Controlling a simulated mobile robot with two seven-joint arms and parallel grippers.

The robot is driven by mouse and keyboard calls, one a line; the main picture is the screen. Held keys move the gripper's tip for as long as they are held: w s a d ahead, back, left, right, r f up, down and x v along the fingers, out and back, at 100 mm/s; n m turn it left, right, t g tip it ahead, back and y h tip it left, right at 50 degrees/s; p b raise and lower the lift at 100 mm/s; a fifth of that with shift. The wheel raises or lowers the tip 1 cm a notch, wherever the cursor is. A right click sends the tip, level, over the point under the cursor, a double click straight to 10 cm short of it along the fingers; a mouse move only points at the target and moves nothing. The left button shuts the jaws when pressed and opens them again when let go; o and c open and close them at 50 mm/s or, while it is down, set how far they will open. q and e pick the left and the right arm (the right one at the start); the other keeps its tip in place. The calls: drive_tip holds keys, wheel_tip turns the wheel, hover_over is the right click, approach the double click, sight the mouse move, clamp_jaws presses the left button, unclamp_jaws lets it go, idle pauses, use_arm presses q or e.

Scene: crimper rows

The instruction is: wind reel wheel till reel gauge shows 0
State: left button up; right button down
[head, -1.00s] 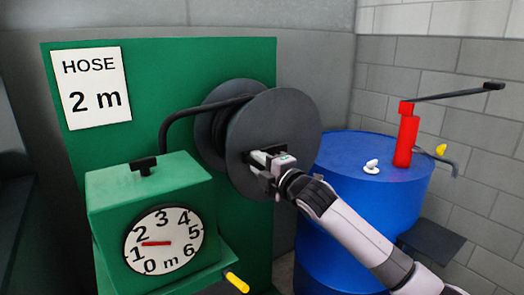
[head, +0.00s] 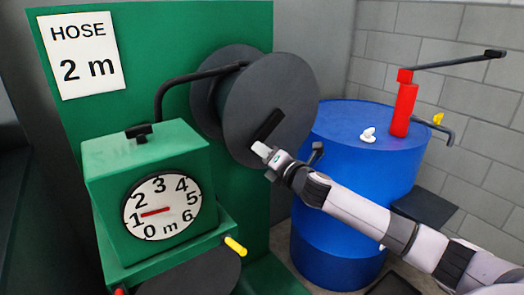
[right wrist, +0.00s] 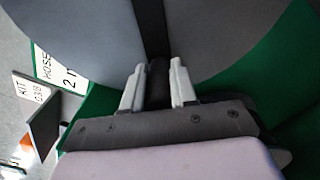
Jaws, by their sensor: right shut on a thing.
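The reel wheel (head: 285,85) is a dark grey disc on the green panel, with a black crank bar (head: 270,124) on its face. My right gripper (head: 262,150) is at the lower end of that bar. In the right wrist view my right gripper (right wrist: 158,85) has its two pale fingers on either side of the dark crank handle (right wrist: 157,82), shut on it. The reel gauge (head: 162,206) is a round white dial on a green box; its red needle points left, just above the 1. My left gripper is not in view.
A blue drum (head: 345,190) stands close behind my right arm, with a red pump (head: 402,108) and its long black lever on top. A sign (head: 82,55) reads "HOSE 2 m". A yellow-tipped lever (head: 234,246) juts out below the gauge box.

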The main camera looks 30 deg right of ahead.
drive_tip(key=shift+d+f, duration=0.1)
drive_tip(key=shift+f, duration=0.1)
idle(0.3)
drive_tip(key=c, duration=0.9)
unclamp_jaws()
drive_tip(key=shift+s, duration=0.1)
drive_tip(key=shift+s+d+b, duration=0.15)
drive_tip(key=shift+s+b, duration=0.05)
drive_tip(key=shift+s, duration=1.55)
drive_tip(key=shift+s+d+b, duration=0.1)
drive_tip(key=shift+s+b, duration=0.05)
drive_tip(key=shift+s, duration=1.55)
